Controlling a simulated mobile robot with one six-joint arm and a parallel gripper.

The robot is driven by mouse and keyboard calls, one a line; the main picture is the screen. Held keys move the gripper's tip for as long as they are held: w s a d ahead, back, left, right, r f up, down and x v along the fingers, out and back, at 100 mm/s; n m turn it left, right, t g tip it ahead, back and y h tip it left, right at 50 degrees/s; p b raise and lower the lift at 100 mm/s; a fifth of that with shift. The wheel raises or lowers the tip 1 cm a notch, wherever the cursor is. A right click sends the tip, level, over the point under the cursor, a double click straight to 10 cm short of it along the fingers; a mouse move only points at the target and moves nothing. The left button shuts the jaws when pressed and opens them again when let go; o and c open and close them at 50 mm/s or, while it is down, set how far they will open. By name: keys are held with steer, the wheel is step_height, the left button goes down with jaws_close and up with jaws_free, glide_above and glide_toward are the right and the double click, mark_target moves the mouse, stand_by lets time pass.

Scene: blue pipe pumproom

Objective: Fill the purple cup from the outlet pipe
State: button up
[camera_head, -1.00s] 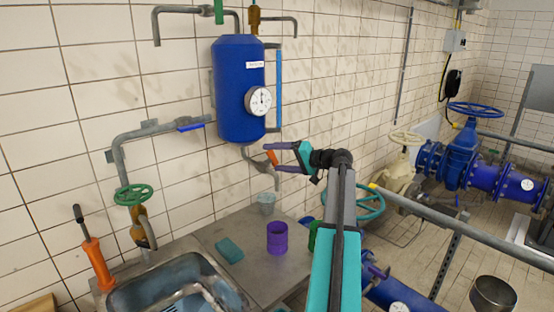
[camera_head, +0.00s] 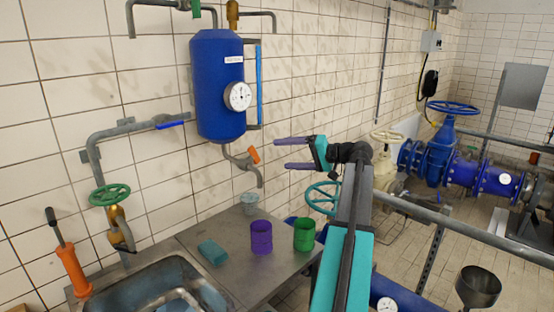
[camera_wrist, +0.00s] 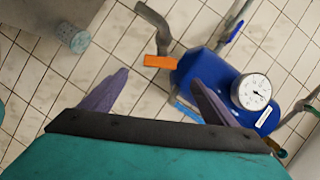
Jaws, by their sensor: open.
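The purple cup (camera_head: 261,238) stands upright on the metal counter, below and left of my gripper. The outlet pipe (camera_head: 257,178) curves down from the bottom of the blue tank (camera_head: 218,85), and its mouth is above the counter. An orange handle (camera_head: 254,155) sits on this pipe; it also shows in the wrist view (camera_wrist: 160,62). My gripper (camera_head: 281,153) is open and empty, level with the orange handle and to its right. In the wrist view its purple fingers (camera_wrist: 152,92) are apart with nothing between them. Whether anything flows from the pipe cannot be seen.
A green cup (camera_head: 304,235) stands right of the purple cup. A grey cup (camera_head: 249,203) stands behind, near the wall. A teal sponge (camera_head: 212,252) lies left. The sink (camera_head: 128,286) is at front left. Blue pipework (camera_head: 437,160) stands at right.

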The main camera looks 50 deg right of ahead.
steer(key=shift+v, duration=1)
